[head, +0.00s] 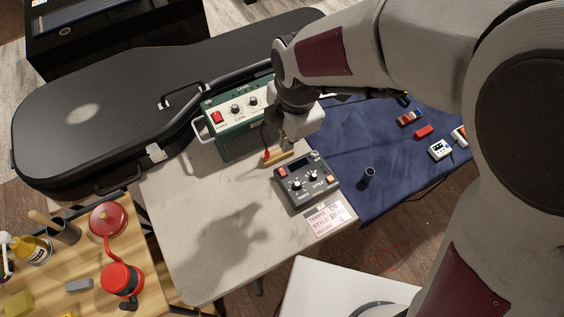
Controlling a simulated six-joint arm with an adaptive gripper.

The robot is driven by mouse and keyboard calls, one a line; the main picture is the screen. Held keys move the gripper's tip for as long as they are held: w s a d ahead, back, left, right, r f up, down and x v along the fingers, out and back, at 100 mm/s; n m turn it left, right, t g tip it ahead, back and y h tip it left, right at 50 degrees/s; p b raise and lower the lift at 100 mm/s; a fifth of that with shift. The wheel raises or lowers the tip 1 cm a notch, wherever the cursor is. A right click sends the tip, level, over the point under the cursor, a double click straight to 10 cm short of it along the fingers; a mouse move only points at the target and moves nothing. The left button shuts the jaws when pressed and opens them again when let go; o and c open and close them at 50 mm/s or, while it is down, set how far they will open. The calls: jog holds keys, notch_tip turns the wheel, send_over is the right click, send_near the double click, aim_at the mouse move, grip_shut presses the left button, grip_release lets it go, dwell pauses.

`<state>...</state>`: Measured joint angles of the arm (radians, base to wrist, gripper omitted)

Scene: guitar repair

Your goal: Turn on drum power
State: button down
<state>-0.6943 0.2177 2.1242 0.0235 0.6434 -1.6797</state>
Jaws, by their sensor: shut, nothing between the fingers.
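The drum machine (306,198) is a dark grey box with a small screen, several knobs and the labels TEMPO and STYLE. It lies on the pale table top. A red switch (282,173) sits at its upper left and an orange button (329,179) at its right. The switch's position is too small to tell. My gripper (274,150) points down just above and behind the drum machine, beside the green amplifier. It is shut and empty. Its fingertips are hard to make out against a tan piece (277,158) below them.
The green amplifier (232,139) with its own red switch stands behind left. A card (330,219) lies before the drum machine. A black guitar case (120,95) is at the back. A blue cloth (345,145) with small pedals is at right. The table's front left (190,265) is clear.

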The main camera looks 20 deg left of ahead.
aim_at(284, 173)
jog(key=shift+w+a+f, duration=0.25)
jog(key=shift+f, duration=2)
jog(key=shift+w+a+f, duration=0.25)
jog(key=shift+f, duration=1.95)
jog(key=shift+w+a+f, duration=0.25)
jog(key=shift+f, duration=2.1)
jog(key=shift+w+a+f, duration=0.15)
jog(key=shift+w+f, duration=0.05)
jog(key=shift+f, duration=0.15)
jog(key=shift+s, duration=0.15)
jog(key=shift+s+d, duration=0.45)
jog(key=shift+d, duration=0.1)
jog(key=shift+r, duration=0.2)
